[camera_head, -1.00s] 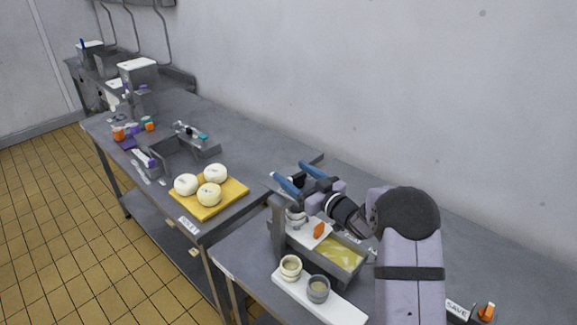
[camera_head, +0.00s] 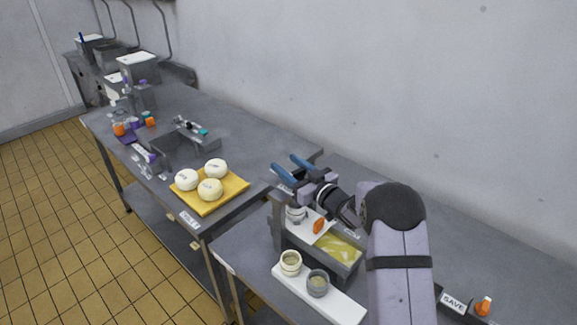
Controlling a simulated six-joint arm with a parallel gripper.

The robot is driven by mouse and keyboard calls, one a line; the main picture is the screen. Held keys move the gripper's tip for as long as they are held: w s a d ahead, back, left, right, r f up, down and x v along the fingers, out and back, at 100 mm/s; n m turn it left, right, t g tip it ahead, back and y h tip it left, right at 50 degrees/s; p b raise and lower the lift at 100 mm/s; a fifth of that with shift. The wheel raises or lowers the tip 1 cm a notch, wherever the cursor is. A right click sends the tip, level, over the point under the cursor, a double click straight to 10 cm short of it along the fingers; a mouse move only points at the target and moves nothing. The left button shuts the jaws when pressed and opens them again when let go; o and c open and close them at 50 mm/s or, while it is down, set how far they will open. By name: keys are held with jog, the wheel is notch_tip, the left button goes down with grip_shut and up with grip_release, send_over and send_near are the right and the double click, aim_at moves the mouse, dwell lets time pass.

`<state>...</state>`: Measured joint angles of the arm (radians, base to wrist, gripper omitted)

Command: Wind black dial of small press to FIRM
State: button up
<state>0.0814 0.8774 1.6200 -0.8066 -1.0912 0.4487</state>
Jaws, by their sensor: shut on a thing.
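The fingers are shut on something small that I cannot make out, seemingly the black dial. The dial's face, its marks and the word FIRM cannot be read. Below my gripper is a white board with an orange oval piece (camera_head: 319,226) and a whitish cup-like thing (camera_head: 296,214). A grey tray with yellowish contents (camera_head: 340,248) is beside them.
Two small pots, one cream (camera_head: 290,262) and one grey (camera_head: 318,283), stand on a white board in front. A yellow board (camera_head: 236,186) with three white balls is left. A SAVE sign (camera_head: 454,302) and orange cone (camera_head: 484,306) are right. The wall is behind.

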jog(key=shift+b, duration=0.35)
